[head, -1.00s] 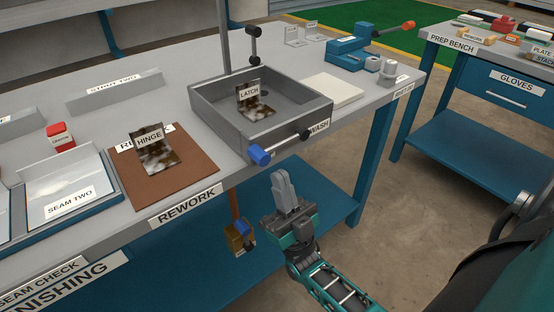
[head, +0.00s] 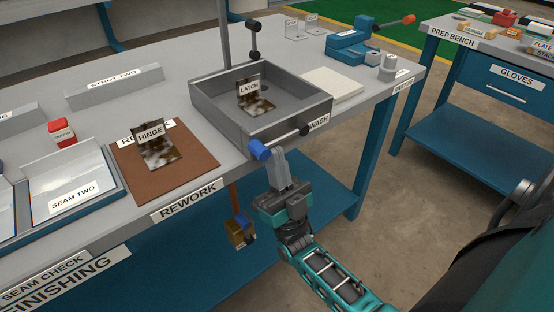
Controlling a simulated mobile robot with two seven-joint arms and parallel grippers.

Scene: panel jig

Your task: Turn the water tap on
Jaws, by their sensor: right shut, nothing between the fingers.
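The wash basin (head: 204,106) is a grey open box on the bench, labelled WASH. Along its front runs a thin metal bar (head: 285,138) with a blue knob (head: 260,150) at its left end and a dark knob at its right end. A grey post (head: 224,35) rises behind the basin, with a black-ended fitting (head: 254,38) beside it. No running water shows. My right gripper (head: 279,158) is shut and empty, its fingers pointing up just right of the blue knob. I cannot tell whether they touch it. My left gripper is not in view.
A dirty plate labelled LATCH (head: 252,97) is in the basin. A HINGE plate (head: 158,148) lies on a brown mat (head: 190,180) to the left. A pale block (head: 332,84) and a blue vise (head: 352,46) are right of the basin.

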